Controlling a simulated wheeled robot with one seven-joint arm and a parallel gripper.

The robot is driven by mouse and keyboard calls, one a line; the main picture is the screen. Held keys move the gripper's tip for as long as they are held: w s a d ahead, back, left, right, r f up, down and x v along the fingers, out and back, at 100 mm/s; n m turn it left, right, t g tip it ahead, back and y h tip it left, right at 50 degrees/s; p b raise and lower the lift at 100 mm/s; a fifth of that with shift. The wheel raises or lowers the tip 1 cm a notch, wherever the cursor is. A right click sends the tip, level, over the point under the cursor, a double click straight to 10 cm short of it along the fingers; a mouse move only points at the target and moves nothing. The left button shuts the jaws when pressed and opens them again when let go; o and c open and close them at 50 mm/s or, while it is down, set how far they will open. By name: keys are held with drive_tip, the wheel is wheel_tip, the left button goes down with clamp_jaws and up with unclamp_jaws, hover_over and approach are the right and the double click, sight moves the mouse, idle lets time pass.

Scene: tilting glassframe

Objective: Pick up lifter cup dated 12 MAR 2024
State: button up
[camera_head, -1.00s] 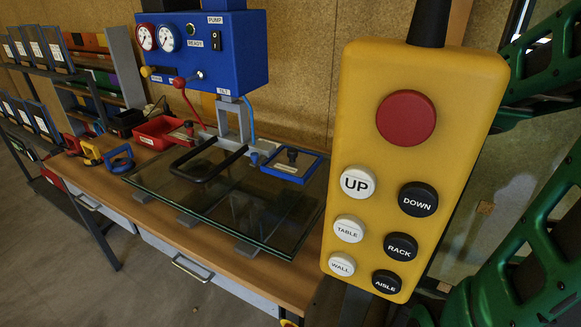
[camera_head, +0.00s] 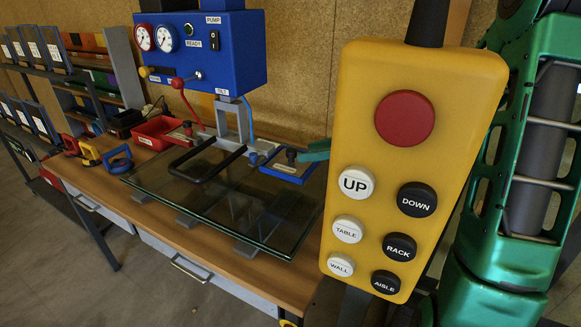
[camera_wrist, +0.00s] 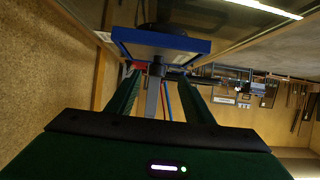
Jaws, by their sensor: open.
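Handled lifter cups stand at the left end of the wooden bench in the head view: a blue one (camera_head: 119,158), a yellow one (camera_head: 88,152) and a red one (camera_head: 72,144). No date can be read on any of them. My gripper (camera_wrist: 160,73) is open in the wrist view, its two green fingers apart. A blue-rimmed square piece (camera_wrist: 162,46) shows beyond the fingertips. In the head view a green tip of my gripper (camera_head: 316,150) shows beside the blue-rimmed piece with a black knob, far right of the cups. The pendant hides the rest of the gripper.
A yellow button pendant (camera_head: 400,130) fills the right foreground. A glass pane (camera_head: 240,215) with a black bar lies on the bench (camera_head: 180,236). A blue pump box (camera_head: 235,50) stands behind it. A red bin (camera_head: 158,130) and racks of framed panes (camera_head: 55,50) are at the left.

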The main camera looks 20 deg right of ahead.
sight(291, 153)
drive_tip(key=x, duration=0.2)
drive_tip(key=shift+w+a+f, duration=0.15)
drive_tip(key=shift+w+a, duration=0.1)
drive_tip(key=shift+w+r+x, duration=0.1)
drive_tip(key=shift+w+x, duration=0.05)
drive_tip(key=shift+x, duration=1.2)
drive_tip(key=shift+w+r+x, duration=0.15)
drive_tip(key=shift+x, duration=1.15)
drive_tip(key=shift+d, duration=0.1)
clamp_jaws()
